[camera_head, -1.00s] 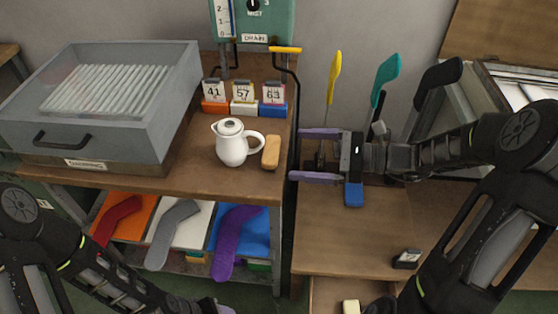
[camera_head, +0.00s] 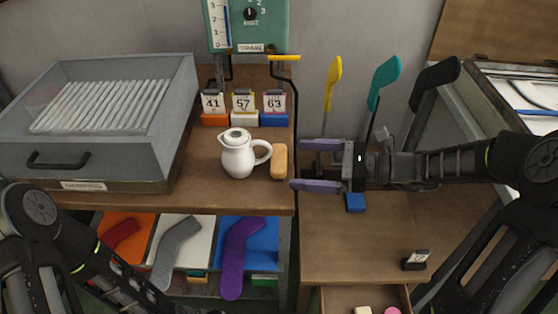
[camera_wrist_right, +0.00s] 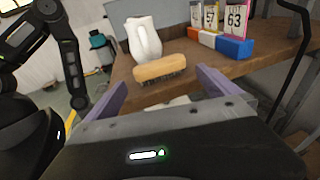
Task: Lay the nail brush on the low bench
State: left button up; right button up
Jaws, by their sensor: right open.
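The nail brush (camera_head: 279,162), tan wood with bristles underneath, rests at the right edge of the upper bench, beside the white jug. In the right wrist view, the brush (camera_wrist_right: 160,68) lies ahead, near the bench edge. My right gripper (camera_head: 299,165) is open, with purple fingers pointing left just right of the brush. Its fingers also show in the right wrist view (camera_wrist_right: 160,84), with nothing between them. The low bench (camera_head: 352,248) is the lower wooden top at right, under my right arm. My left arm shows at lower left; its gripper is out of frame.
The white jug (camera_head: 238,155) stands close left of the brush. Number cards 41, 57 and 63 stand behind it. A blue block (camera_head: 355,203) and a small card holder (camera_head: 415,260) are on the low bench. Its front middle is clear. An open drawer is below.

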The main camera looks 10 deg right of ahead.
aim_at(279, 161)
jog(key=shift+w+a+f, duration=0.1)
jog(key=shift+w+a, duration=0.2)
jog(key=shift+a, duration=0.35)
jog(key=shift+b+x, duration=0.45)
jog(key=shift+x, duration=2.15)
jog(key=c, duration=1.3)
jog(key=shift+c, duration=0.2)
jog(key=shift+d, duration=0.1)
